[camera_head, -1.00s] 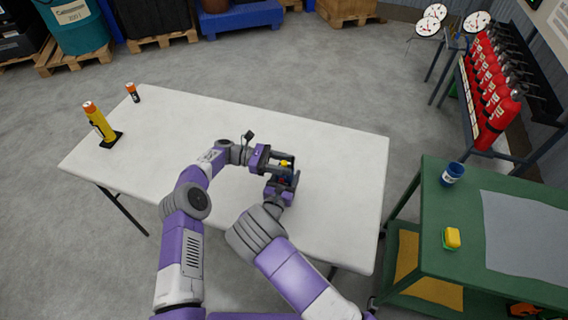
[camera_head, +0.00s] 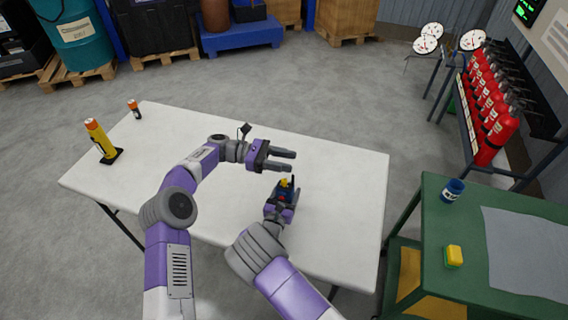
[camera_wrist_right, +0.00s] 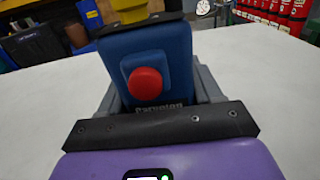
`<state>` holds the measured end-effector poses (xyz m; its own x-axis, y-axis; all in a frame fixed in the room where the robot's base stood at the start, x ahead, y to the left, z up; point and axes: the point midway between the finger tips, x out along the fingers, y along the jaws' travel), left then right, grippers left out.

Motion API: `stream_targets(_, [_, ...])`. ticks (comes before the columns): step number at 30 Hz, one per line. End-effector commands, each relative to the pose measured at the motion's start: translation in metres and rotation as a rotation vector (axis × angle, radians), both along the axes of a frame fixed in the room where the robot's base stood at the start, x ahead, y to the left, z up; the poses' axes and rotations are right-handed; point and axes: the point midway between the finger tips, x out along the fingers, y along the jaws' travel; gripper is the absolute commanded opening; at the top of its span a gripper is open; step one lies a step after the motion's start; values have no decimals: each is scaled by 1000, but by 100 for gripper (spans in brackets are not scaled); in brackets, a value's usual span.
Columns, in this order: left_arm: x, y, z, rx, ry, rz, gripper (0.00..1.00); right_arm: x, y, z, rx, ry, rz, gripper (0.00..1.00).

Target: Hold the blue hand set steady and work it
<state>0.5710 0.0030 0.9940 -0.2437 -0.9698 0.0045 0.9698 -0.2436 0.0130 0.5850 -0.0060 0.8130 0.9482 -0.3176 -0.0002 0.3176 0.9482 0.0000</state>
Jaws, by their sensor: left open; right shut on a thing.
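The blue hand set (camera_wrist_right: 180,62) has a red round button (camera_wrist_right: 145,84) on its face and a yellow top (camera_wrist_right: 130,8). In the head view its yellow top (camera_head: 284,182) shows above my right gripper (camera_head: 283,200), which is shut on the set's body and holds it upright over the table. In the right wrist view the dark jaw edges flank the set, and its lower part is hidden. My left gripper (camera_head: 284,161) is open and empty, its fingers pointing right, just beyond the hand set and apart from it.
The white table (camera_head: 340,175) is mostly clear. A green bench (camera_head: 450,290) at right carries a blue cup (camera_head: 453,190) and a yellow sponge (camera_head: 454,256).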

Motion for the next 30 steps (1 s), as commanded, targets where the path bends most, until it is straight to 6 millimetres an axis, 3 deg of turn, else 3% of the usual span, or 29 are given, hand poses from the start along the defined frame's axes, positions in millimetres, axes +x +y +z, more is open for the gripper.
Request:
stream_targets(6, [0,0,0,0,0,0,44,0,-1,0,0,1,-1,15])
stream_targets(7, [0,0,0,0,-1,0,44,0,-1,0,0,1,-1,69])
stream_targets(12, [0,0,0,0,-1,0,44,0,0,0,0,1,-1,94])
stream_targets(23, [0,0,0,0,-1,0,44,-5,2,0,0,1,0,94])
stream_targets(30, [0,0,0,0,-1,0,44,-44,16,0,-2,2,3,94])
